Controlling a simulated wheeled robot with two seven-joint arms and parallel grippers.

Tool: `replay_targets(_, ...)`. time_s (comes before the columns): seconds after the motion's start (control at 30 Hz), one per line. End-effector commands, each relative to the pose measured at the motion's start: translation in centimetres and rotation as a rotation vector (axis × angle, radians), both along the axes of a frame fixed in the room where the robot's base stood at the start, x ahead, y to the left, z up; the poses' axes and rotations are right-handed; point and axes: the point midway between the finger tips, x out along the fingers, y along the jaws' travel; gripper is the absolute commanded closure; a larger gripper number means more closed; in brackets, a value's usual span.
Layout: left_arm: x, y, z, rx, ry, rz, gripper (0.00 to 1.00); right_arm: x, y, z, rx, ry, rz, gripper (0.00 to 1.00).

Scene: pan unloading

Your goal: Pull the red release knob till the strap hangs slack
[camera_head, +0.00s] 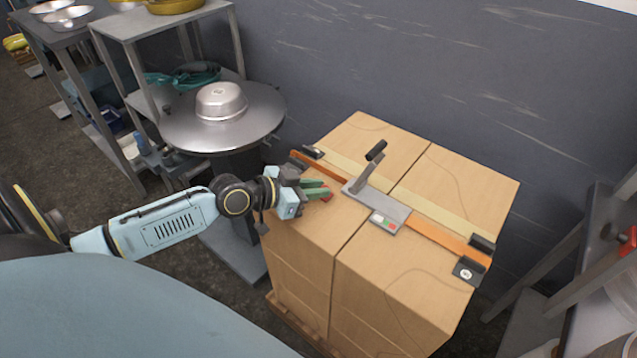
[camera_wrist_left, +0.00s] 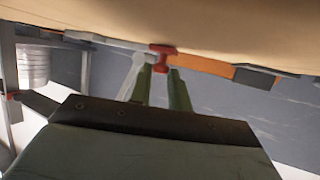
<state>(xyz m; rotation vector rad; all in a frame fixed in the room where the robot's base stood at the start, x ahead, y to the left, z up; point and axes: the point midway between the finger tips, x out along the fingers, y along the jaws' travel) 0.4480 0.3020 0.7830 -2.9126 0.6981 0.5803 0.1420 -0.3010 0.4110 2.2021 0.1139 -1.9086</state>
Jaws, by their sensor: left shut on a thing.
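The red release knob (camera_wrist_left: 162,50) shows in the wrist view at the tips of my left gripper's green fingers (camera_wrist_left: 161,75). In the head view my left gripper (camera_head: 325,190) is at the left part of the carton tops, shut on the knob, which shows only as a bit of red there. The orange strap (camera_head: 435,239) runs straight across the cartons (camera_head: 400,285), lying flat with no visible sag. It passes through a grey tensioner (camera_head: 380,205) with a raised black-handled lever (camera_head: 376,150). The strap also shows in the wrist view (camera_wrist_left: 205,65). My right gripper is out of view.
A round metal table (camera_head: 180,132) with a silver pan (camera_head: 221,101) stands behind my left arm. Metal shelving (camera_head: 150,25) is at back left and another rack (camera_head: 545,285) at right. A dark wall (camera_head: 480,90) closes off the back.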

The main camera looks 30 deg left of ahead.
Motion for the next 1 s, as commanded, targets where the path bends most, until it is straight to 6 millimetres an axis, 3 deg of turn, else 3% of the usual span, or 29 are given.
replay_targets(0.2, 0.0, 0.0, 0.0, 0.000, -0.001, 0.000, 1.00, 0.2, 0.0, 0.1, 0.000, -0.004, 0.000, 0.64)
replay_targets(0.23, 0.0, 0.0, 0.0, 0.000, -0.001, 0.000, 0.78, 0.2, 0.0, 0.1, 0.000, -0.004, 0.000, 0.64)
replay_targets(0.37, 0.0, 0.0, 0.0, 0.000, 0.000, 0.000, 0.61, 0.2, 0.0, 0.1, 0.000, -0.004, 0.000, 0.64)
replay_targets(0.73, -0.4, 0.2, 0.2, 0.001, 0.000, 0.000, 0.61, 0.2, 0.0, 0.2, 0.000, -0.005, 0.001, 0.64)
replay_targets(1.0, -3.5, 1.8, 1.5, 0.005, 0.004, -0.002, 0.61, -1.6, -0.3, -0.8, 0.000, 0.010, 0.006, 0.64)
